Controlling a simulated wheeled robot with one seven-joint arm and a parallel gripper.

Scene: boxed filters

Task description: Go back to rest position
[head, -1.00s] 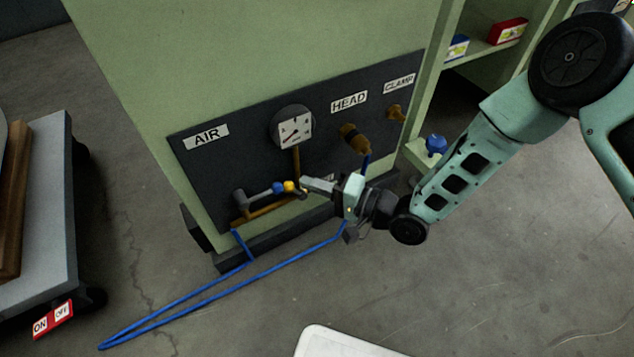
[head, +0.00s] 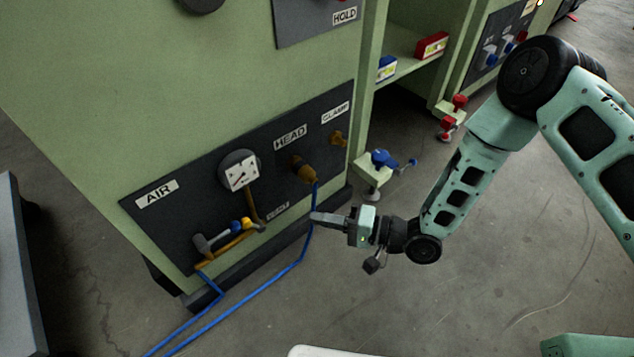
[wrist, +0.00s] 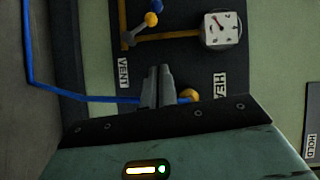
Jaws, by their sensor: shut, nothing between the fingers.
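My gripper (head: 318,218) is at the middle of the head view, in front of the lower right part of the dark AIR/HEAD/CLAMP panel (head: 222,205). Its fingers are together with nothing between them. In the wrist view the shut fingers (wrist: 157,90) point toward the panel, between the VENT label (wrist: 123,73) and the HEAD label (wrist: 219,90). The blue hose (head: 314,205) runs down from the brass HEAD fitting (head: 304,170), behind the fingertips in the picture. I cannot tell whether the fingers touch it.
A gauge (head: 239,171) and a valve with blue and yellow parts (head: 235,228) are on the panel. A blue-handled fitting (head: 380,160) stands right of the cabinet. Boxes (head: 431,45) sit on a shelf. A grey cart (head: 15,265) is at left. Open floor (head: 480,290) lies at lower right.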

